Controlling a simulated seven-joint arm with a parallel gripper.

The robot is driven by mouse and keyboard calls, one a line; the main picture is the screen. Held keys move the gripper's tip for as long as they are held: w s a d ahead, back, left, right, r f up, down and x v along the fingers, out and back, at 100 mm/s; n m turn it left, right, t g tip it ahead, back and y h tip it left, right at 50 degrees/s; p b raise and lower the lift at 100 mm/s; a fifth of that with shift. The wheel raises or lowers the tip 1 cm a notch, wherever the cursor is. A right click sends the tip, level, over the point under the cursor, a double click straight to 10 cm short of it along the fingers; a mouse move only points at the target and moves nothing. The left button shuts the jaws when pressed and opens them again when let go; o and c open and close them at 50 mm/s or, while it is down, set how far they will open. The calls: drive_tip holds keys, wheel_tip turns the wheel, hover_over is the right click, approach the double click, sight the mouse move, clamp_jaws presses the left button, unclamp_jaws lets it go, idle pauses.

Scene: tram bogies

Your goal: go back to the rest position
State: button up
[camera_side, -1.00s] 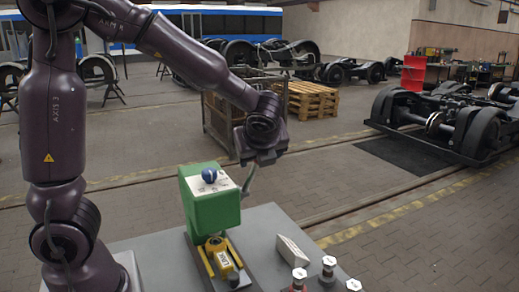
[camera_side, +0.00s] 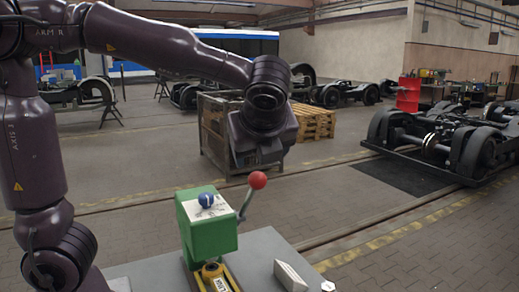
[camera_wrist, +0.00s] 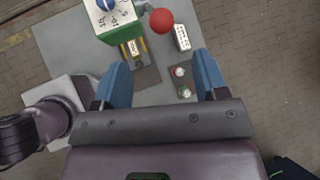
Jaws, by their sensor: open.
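My gripper (camera_wrist: 160,82) shows in the wrist view with two blue fingers spread apart and nothing between them. In the side view my wrist hangs above and to the right of a green box (camera_side: 212,236); the fingers are hard to make out there. The green box has a white top plate with a blue knob (camera_side: 206,200). A lever with a red ball (camera_side: 257,180) rises at its right side. In the wrist view the red ball (camera_wrist: 161,20) lies beyond the fingers, apart from them.
The grey table (camera_side: 155,268) carries a yellow device (camera_side: 215,275), a whitish wedge-shaped block (camera_side: 290,275) and two small knobs (camera_wrist: 180,72). Behind stand a wire crate (camera_side: 214,130), wooden pallets (camera_side: 313,120) and bogies (camera_side: 430,140).

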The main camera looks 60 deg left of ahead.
idle(0.3)
drive_tip(key=s+f+n+t+h, duration=0.1)
drive_tip(key=s+n+h, duration=0.3)
drive_tip(key=n, duration=0.5)
drive_tip(key=s+d+f+n+t+h, duration=0.1)
drive_tip(key=s+f+n+h, duration=0.2)
drive_tip(key=s+n, duration=0.5)
drive_tip(key=n+h, duration=0.1)
drive_tip(key=n, duration=0.1)
drive_tip(key=shift+s+d+f+n, duration=0.2)
drive_tip(key=shift+f+n, duration=0.1)
drive_tip(key=shift+f, duration=0.1)
idle(0.7)
